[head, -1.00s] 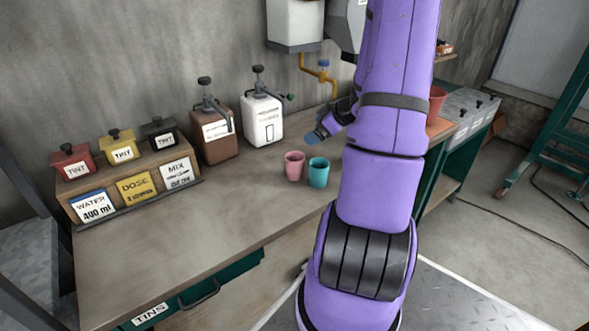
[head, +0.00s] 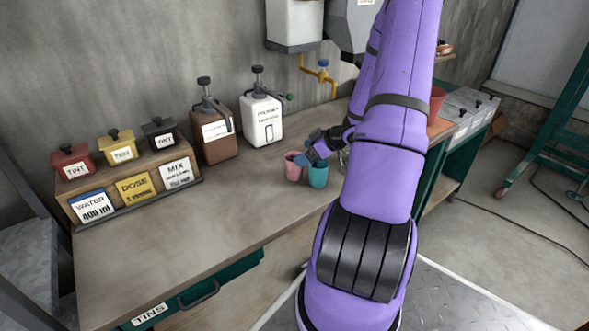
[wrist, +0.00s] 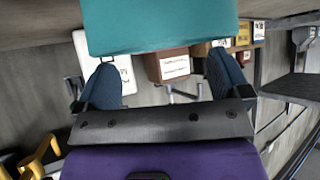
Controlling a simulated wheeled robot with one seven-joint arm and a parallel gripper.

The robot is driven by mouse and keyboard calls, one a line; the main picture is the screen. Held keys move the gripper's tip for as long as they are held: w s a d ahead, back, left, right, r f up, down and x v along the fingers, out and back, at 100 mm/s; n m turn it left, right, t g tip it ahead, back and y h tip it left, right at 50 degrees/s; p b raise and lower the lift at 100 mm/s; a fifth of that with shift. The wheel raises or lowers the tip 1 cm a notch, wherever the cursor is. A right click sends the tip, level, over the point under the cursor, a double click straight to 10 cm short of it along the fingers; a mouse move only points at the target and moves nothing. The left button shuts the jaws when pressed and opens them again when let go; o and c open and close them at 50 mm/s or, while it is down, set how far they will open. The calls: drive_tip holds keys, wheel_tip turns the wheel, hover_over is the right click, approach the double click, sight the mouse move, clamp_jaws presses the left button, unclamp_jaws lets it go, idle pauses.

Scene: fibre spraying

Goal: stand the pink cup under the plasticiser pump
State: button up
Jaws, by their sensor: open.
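The pink cup (head: 293,170) stands upright on the workbench, left of and close to a teal cup (head: 318,177). My gripper (head: 308,157) is open with blue fingers, over the two cups and partly in front of their rims. In the wrist view the teal cup (wrist: 160,28) looms large just beyond my open fingers (wrist: 160,62); the pink cup is not visible there. Two pump dispensers stand at the back of the bench: a brown one (head: 219,150) and a white one (head: 264,124). Their labels are too blurred to tell which is the plasticiser.
A wooden rack (head: 130,190) with red, yellow and black tins and signs stands at the left. A yellow pipe with a tap (head: 320,72) hangs on the back wall. A red bucket (head: 437,103) is behind my arm. The bench front (head: 215,235) is clear.

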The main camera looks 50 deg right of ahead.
sight(294, 167)
drive_tip(key=shift+x, duration=1.65)
drive_tip(key=c, duration=1.3)
